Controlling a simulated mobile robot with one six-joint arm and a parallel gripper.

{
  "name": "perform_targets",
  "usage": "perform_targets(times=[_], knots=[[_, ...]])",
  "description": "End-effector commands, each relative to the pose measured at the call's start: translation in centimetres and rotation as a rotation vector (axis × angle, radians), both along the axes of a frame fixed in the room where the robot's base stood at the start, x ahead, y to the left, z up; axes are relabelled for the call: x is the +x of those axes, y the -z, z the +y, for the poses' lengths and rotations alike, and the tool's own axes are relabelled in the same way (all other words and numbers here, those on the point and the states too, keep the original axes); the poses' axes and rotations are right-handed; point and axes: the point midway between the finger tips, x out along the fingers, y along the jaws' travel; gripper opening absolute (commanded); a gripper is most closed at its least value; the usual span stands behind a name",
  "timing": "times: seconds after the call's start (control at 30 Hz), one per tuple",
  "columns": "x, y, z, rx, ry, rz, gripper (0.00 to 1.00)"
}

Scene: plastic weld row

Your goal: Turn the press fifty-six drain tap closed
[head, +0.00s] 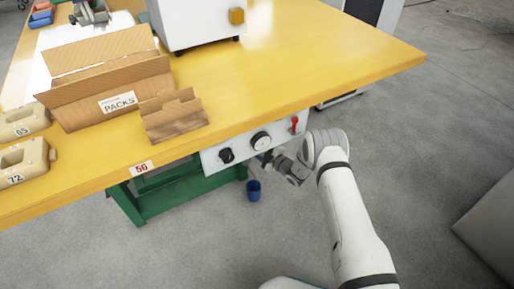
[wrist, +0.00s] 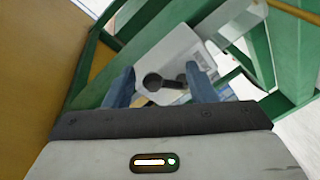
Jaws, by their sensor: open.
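In the wrist view a dark round piece with a short bar (wrist: 154,82), which looks like the drain tap's handle, shows on a pale box (wrist: 165,55). Its bar points right. My gripper (wrist: 160,84) is open, with the blue-grey fingers on either side of this piece in the picture; I cannot tell whether they touch it. In the head view my gripper (head: 268,159) is under the table edge, just below the front panel (head: 243,150). The tap is hidden there. A red "56" label (head: 141,168) is on the table's front edge.
The panel carries a black knob (head: 226,155), a round gauge (head: 260,141) and a red lever (head: 294,125) close to my arm. A blue cup (head: 254,192) stands on the floor below. Green frame bars (wrist: 262,60) surround the box.

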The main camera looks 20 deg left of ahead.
Motion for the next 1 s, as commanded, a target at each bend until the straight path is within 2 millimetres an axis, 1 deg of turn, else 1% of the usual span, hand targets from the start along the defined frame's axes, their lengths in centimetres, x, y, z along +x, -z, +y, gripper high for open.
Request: perform_targets(times=[0.17, 0.4, 0.5, 0.63, 0.87, 0.97, 1.0], knots=[[-0.7, -0.3, -1.5, -0.001, 0.002, 0.004, 0.51], [-2.5, -0.6, -5.2, 0.000, 0.002, 0.002, 0.51], [-3.0, -0.6, -6.2, 0.000, 0.000, 0.002, 0.51], [-3.4, -0.5, -6.9, -0.001, -0.001, 0.000, 0.51], [-3.4, -0.5, -7.0, 0.000, 0.000, 0.000, 0.51], [-3.5, -0.2, -6.9, -0.009, -0.008, 0.003, 0.43], [-3.8, 0.2, -6.9, -0.026, -0.021, 0.007, 0.40]])
